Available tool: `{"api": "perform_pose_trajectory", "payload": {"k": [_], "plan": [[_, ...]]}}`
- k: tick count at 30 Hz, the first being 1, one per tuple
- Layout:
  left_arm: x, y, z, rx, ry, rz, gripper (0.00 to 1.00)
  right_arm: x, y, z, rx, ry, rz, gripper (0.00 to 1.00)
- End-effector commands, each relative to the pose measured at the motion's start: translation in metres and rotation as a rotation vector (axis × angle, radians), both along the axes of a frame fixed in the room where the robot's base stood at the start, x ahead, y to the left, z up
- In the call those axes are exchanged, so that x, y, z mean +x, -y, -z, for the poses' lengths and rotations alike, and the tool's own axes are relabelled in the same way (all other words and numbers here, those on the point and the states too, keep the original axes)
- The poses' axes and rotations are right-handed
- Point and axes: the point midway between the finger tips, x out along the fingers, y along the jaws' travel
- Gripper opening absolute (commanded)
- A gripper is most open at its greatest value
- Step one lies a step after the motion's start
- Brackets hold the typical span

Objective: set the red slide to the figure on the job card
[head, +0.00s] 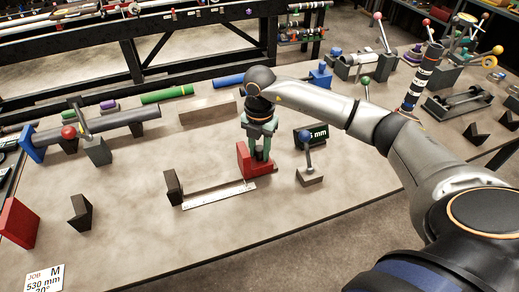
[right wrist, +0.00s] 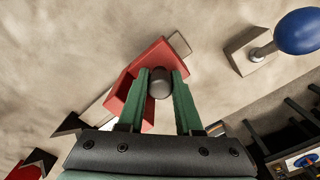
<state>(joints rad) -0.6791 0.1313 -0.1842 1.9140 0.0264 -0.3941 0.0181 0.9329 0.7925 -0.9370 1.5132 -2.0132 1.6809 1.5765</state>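The red slide (head: 246,160) stands at the right end of a pale scale strip (head: 220,194) on the bench. My right gripper (head: 259,155) points down over it. In the right wrist view, the green fingers (right wrist: 161,75) sit on both sides of the dark round knob (right wrist: 160,86) of the red slide (right wrist: 148,58), with no clear gap. The job card (head: 44,280) at the lower left reads "JOB M", "530 mm" and what looks like "20°", cut by the frame edge. A dark display (head: 318,133) shows "mm" with its digits partly hidden. My left gripper is out of view.
A blue-knobbed lever (head: 308,160) stands close right of the slide. The bench middle is mostly clear.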

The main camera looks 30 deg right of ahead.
Motion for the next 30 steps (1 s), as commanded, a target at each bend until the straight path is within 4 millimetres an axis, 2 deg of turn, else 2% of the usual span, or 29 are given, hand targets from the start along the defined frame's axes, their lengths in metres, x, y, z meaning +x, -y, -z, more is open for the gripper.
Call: {"api": "perform_pose_trajectory", "payload": {"k": [1,6,7,30], "plan": [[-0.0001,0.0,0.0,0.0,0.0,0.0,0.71,0.0,-0.0002,-0.0003,0.0,0.0,0.0,0.2],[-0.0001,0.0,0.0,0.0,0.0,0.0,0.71,0.0,-0.0002,-0.0006,0.0,0.0,-0.001,0.01],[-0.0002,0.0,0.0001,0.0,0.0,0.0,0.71,0.0,-0.0002,-0.0006,0.0,0.0,-0.001,0.0],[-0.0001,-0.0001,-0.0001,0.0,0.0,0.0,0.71,0.0002,-0.0003,-0.0013,0.001,0.0,-0.001,0.0]]}}
